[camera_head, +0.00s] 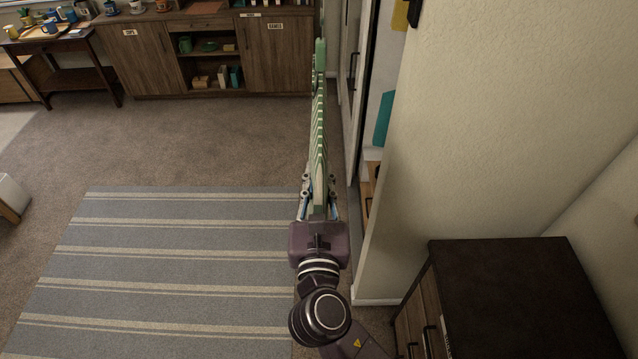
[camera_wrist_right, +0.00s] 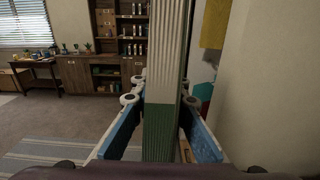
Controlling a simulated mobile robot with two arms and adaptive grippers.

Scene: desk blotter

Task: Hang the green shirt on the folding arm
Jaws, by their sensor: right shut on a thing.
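The green shirt (camera_head: 319,130) shows as a narrow, ribbed, pale green and white shape, seen nearly edge-on and stretching away from my right gripper (camera_head: 319,197) in the head view. My right gripper is shut on its near end and holds it up off the floor. In the right wrist view the shirt (camera_wrist_right: 165,60) stands between the two blue-lined fingers of the gripper (camera_wrist_right: 160,108), pale above and darker green below. I cannot make out the folding arm in either view. My left gripper is out of view.
A pale wall (camera_head: 500,110) stands close on the right, with a tall opening beside it holding a teal item (camera_head: 384,118). A dark-topped cabinet (camera_head: 520,300) is at the lower right. A wooden sideboard (camera_head: 150,55) is at the back. The striped rug (camera_head: 170,270) is clear.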

